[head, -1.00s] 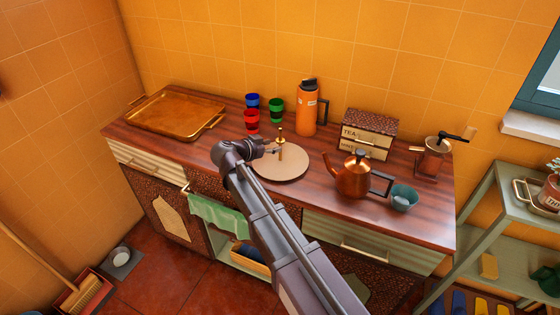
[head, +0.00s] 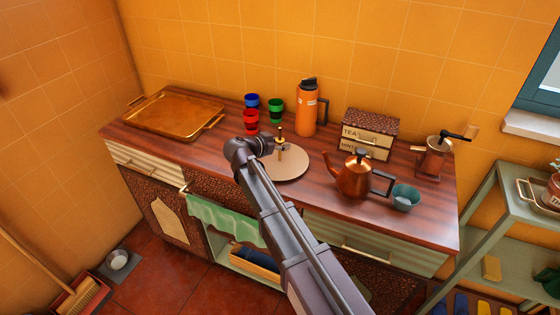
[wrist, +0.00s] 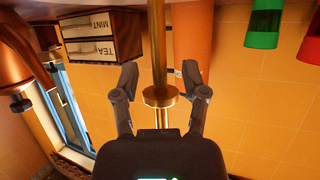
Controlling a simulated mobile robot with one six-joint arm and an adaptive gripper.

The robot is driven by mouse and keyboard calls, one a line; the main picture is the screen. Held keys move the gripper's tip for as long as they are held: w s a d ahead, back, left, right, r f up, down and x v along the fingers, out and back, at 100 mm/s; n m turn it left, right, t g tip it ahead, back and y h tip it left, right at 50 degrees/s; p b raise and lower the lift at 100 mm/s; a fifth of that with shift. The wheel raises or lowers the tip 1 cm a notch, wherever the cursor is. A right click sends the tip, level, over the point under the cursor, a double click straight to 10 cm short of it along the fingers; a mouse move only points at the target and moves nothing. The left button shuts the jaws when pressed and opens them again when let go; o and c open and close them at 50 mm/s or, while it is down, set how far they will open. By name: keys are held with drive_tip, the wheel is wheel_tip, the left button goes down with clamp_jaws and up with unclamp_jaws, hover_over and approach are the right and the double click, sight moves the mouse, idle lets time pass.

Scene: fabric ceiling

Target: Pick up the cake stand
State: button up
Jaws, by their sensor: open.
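The cake stand (head: 292,167) is a round, pale disc with a gold centre post, standing on the wooden counter. My gripper (head: 276,148) is at the post, just above the disc, reaching in from the left. In the wrist view my gripper (wrist: 160,74) is open, with one finger on each side of the gold post (wrist: 160,45). Gaps show between the post and both fingers. A wider gold collar on the post (wrist: 160,96) sits between the fingers, close to the palm. My arm hides part of the counter's front.
Red (head: 250,121), green (head: 276,110) and blue cups (head: 252,101) and an orange flask (head: 307,108) stand behind the stand. A copper teapot (head: 353,178), a teal cup (head: 404,198) and a tea box (head: 366,137) are to the right. A gold tray (head: 175,114) is at left.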

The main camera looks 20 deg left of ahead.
sight(280, 139)
clamp_jaws()
drive_tip(key=shift+r, duration=0.2)
wheel_tip(280, 139, up, 2)
drive_tip(key=p, duration=0.2)
drive_tip(key=shift+p, duration=0.3)
drive_tip(key=shift+r+p, duration=0.8)
drive_tip(key=shift+r, duration=0.1)
drive_tip(key=s, duration=1.6)
drive_tip(key=shift+d+r+p, duration=0.3)
drive_tip(key=shift+r+p, duration=0.1)
